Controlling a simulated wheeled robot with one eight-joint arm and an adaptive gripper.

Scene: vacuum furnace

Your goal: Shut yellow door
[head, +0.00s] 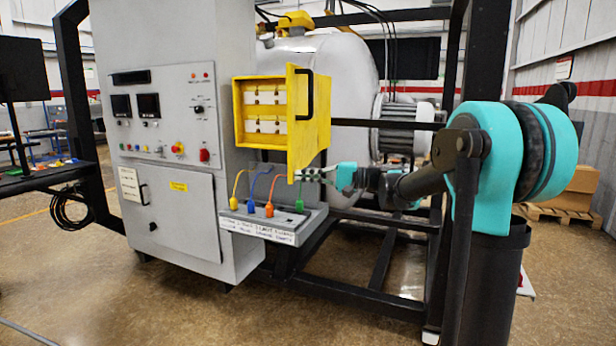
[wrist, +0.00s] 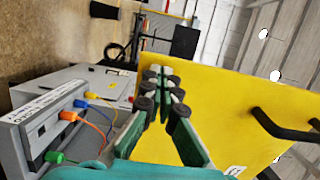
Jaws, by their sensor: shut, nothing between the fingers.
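The yellow door (head: 308,118) is on the right side of a yellow box (head: 238,115) and stands open, with a black handle (head: 308,92) on its outer face. In the wrist view the door (wrist: 215,105) fills the middle, and its black handle (wrist: 285,128) is at the right. My gripper (head: 298,175) is shut and empty at the lower edge of the door in the head view. In the wrist view the gripper (wrist: 165,82) lies in front of the door's face near its edge. I cannot tell whether the fingers touch the door.
A grey connector panel (head: 268,224) with coloured plugs and cables sits just below the box and my gripper. A grey control cabinet (head: 160,130) stands to the left. A large silver vessel (head: 335,65) is behind the door. A black frame surrounds the equipment.

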